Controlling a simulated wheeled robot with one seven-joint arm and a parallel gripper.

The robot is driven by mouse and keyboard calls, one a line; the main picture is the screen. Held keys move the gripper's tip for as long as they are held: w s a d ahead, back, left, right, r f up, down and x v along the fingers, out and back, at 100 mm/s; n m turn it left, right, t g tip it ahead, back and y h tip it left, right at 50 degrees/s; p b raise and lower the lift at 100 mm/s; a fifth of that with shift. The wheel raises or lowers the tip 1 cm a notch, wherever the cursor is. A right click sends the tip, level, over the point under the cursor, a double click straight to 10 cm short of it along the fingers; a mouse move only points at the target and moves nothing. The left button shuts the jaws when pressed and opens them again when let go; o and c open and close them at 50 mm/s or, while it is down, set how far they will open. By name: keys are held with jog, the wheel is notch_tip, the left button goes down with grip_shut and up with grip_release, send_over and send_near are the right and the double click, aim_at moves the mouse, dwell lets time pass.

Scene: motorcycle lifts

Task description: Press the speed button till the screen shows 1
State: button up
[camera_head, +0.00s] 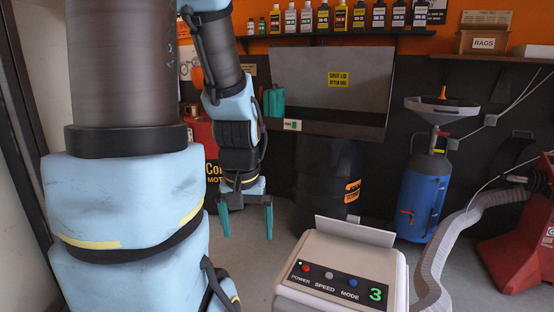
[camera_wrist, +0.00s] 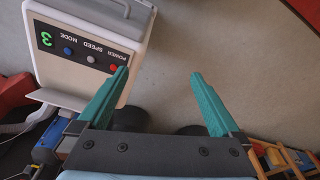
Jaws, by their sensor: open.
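The beige control box (camera_head: 318,301) stands at the lower middle of the head view. Its dark panel carries a red POWER button (camera_head: 305,267), a grey SPEED button (camera_head: 329,275) and a blue MODE button (camera_head: 353,282). The screen (camera_head: 375,293) shows a green 3. In the wrist view the panel appears upside down, with the SPEED button (camera_wrist: 92,59) and the screen (camera_wrist: 46,39) at upper left. My gripper (camera_head: 246,238) is open and empty, left of the box and apart from it. In the wrist view its teal fingers (camera_wrist: 158,72) are spread, the left one overlapping the box edge near POWER.
A blue tank (camera_head: 421,197) with a funnel stands behind the box at right. A black drum (camera_head: 328,178) is behind it. A grey hose (camera_head: 446,240) runs at right beside a red machine (camera_head: 515,245). Bottles line a wall shelf. Floor left of the box is clear.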

jog(key=shift+s+a, duration=0.15)
jog(key=shift+a, duration=0.1)
grip_shut()
dwell(0.7)
dwell(0.9)
